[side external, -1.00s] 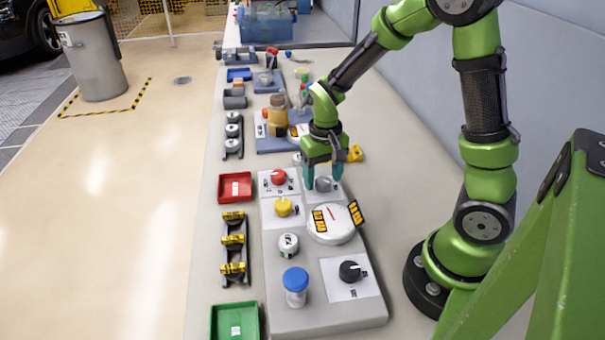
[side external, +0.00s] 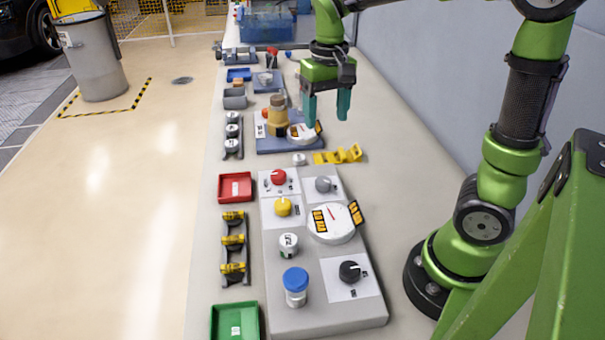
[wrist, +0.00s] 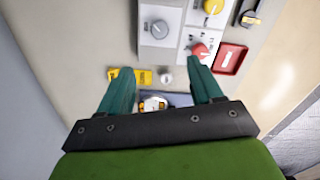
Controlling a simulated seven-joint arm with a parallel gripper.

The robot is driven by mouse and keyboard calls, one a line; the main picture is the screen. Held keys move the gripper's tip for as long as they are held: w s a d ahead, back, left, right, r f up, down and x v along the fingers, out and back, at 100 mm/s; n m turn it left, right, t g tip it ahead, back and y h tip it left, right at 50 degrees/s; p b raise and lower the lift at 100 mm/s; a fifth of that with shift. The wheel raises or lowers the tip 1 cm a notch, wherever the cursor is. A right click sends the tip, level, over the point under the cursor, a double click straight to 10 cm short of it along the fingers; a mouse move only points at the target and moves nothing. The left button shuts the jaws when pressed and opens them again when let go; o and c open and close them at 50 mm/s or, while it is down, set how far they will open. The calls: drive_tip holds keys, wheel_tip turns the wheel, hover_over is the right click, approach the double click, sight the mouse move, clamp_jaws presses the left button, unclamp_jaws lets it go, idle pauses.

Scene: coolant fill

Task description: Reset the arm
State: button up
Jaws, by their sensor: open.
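My gripper (side external: 327,107) is open and empty, raised above the bench with its two teal fingers apart and pointing down. In the wrist view my gripper (wrist: 160,95) shows both fingers with nothing between them that they touch. The grey control panel (side external: 300,317) lies on the bench in front. It carries a red knob (side external: 279,177), a grey knob (side external: 323,185), a yellow knob (side external: 283,207), a black knob (side external: 350,271), a white round gauge (side external: 331,224) and a blue-capped container (side external: 295,285).
A blue-grey plate (side external: 263,148) with a tan bottle (side external: 278,115) stands near my gripper. A yellow bracket (side external: 338,155) lies on the bench. A red tray (side external: 235,187) and green tray (side external: 235,321) line the left edge. The bench is bare right of the panel.

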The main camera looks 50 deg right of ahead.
drive_tip(key=s+a+r+n+t+y, duration=0.1)
drive_tip(key=s+a+r+t+y, duration=0.1)
drive_tip(key=s+a+t, duration=0.5)
drive_tip(key=shift+s+a+r+n, duration=0.2)
drive_tip(key=shift+s+a+n, duration=0.2)
drive_tip(key=shift+s+a, duration=0.45)
drive_tip(key=shift+s+d, duration=0.2)
idle(0.8)
